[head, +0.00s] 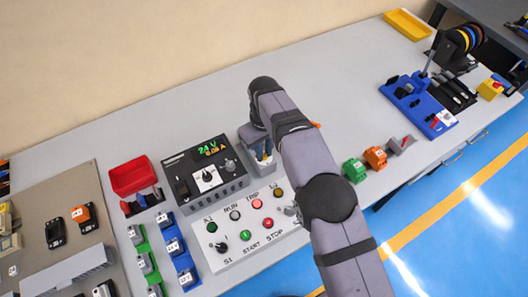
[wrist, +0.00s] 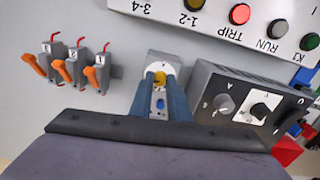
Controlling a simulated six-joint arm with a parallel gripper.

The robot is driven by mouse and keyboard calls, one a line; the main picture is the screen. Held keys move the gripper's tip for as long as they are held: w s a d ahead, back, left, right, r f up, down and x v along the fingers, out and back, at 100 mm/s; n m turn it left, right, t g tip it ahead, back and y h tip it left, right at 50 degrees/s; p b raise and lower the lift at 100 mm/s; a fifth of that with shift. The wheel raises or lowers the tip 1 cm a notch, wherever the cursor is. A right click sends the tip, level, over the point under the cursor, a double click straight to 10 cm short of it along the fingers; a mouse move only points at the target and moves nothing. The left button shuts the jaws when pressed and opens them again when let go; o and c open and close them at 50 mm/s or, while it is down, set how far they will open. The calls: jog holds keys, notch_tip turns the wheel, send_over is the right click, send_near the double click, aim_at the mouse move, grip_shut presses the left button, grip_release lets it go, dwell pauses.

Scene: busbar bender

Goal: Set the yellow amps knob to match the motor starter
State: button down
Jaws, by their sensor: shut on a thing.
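In the wrist view, a yellow knob (wrist: 159,78) sits on a small grey unit (wrist: 164,58), which looks like the motor starter. My gripper (wrist: 160,80) has its two blue fingers shut on the knob, one on each side. A blue spot (wrist: 160,103) shows between the fingers. The scale and pointer of the knob are too small to read. In the head view, the grey unit (head: 262,166) stands beside the power supply, and my gripper (head: 263,150) reaches down onto it; my arm partly covers them.
The power supply (head: 205,172) with a lit 24 V display stands close at the left. A white control panel (head: 240,240) with lamps and buttons lies in front. Three grey units with orange levers (wrist: 70,70) stand nearby in the wrist view.

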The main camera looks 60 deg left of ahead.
jog(key=shift+r+m, duration=0.1)
jog(key=shift+m, duration=1.9)
jog(key=c, duration=1.7)
grip_release()
jog(key=shift+o, duration=0.2)
jog(key=shift+r+b, duration=1.05)
jog(key=shift+r, duration=2.6)
